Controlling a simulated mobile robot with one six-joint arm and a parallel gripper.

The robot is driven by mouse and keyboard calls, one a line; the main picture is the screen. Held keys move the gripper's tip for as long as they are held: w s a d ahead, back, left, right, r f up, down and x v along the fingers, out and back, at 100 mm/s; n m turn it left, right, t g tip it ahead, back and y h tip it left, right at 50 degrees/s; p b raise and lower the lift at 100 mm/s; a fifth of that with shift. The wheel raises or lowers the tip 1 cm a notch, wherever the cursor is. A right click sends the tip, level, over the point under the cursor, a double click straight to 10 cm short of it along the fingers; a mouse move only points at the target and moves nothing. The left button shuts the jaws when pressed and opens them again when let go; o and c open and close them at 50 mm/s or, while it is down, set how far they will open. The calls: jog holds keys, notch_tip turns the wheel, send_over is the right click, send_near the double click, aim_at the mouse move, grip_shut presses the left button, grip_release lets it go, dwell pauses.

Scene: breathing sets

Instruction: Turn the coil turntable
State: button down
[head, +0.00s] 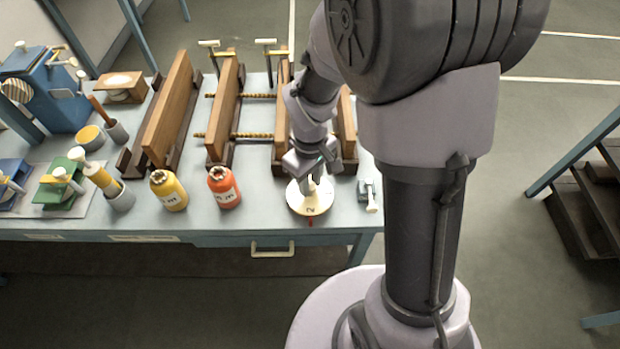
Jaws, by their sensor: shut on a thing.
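The coil turntable (311,205) is a round cream disc with a dark mark on its face, near the front right of the workbench. A small red mark shows at its front edge. My gripper (314,184) points down over the middle of the disc, shut on a part that stands up from it. The fingers and my wrist hide most of that part, so its shape is unclear.
An orange bottle (224,188) and a yellow bottle (168,191) stand left of the turntable. A small clamp-like item (370,196) lies close on its right. Wooden boards (224,110) with rods stand behind. The workbench (262,213) ends just in front.

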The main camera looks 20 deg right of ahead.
dwell(0.4)
jog(key=c, duration=1.1)
grip_release()
jog(key=shift+c, duration=0.2)
jog(key=shift+r, duration=0.1)
notch_tip(320, 180, up, 17)
jog(key=p, duration=0.6)
jog(key=shift+r, duration=0.15)
jog(key=s+a+m+t+y+b, duration=0.1)
jog(key=s+a+m+t+b, duration=0.1)
jog(key=s+m+t+b, duration=0.1)
jog(key=s+a+f+m+t+y+b, duration=0.1)
jog(key=s+a+m+t+b, duration=0.1)
jog(key=s+m+b, duration=0.4)
jog(key=s+b, duration=0.2)
jog(key=s, duration=0.2)
jog(key=shift+f+m+t, duration=0.25)
jog(key=shift+m+t, duration=0.05)
jog(key=shift+t, duration=0.1)
